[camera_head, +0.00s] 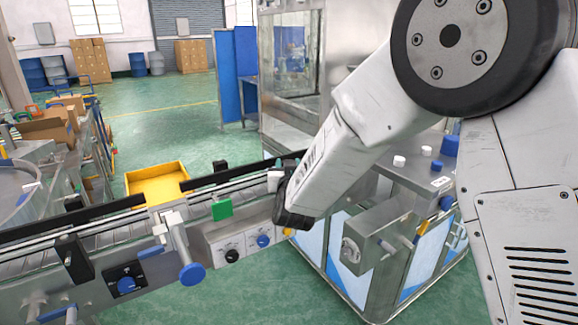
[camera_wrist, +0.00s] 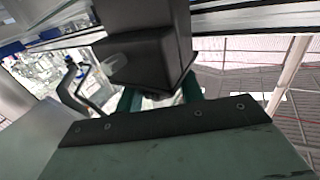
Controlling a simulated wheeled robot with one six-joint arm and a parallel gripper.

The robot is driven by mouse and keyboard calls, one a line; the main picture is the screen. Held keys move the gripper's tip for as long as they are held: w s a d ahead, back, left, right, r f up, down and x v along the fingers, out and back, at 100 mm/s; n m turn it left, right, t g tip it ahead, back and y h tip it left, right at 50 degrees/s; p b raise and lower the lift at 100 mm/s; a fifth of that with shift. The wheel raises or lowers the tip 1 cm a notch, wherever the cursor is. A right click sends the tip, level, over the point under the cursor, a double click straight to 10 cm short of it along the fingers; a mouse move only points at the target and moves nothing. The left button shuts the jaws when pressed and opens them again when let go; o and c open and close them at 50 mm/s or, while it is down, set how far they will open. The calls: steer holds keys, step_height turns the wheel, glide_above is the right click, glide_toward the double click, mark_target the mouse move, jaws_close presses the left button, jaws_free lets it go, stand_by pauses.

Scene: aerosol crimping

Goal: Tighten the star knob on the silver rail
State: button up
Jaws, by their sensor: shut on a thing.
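The silver rail (camera_head: 240,187) runs along the conveyor from lower left to the middle in the head view. My gripper (camera_wrist: 158,94) is at a black block (camera_wrist: 145,50) on the rail; its dark green fingers show at either side of the block's lower edge in the wrist view. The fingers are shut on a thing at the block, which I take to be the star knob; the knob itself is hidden. In the head view my forearm and wrist cover the gripper and the grip at the rail's right part.
Beside the conveyor are a yellow bin (camera_head: 156,183), a green block (camera_head: 222,209), a control box (camera_head: 235,243) and a blue round knob (camera_head: 192,274) sticking out in front. A steel machine cabinet (camera_head: 350,285) stands close under my arm. Green floor is open behind the conveyor.

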steer(key=shift+m+h, duration=0.6)
steer(key=shift+h, duration=0.4)
steer(key=o, duration=1)
steer(key=shift+s, duration=3.9)
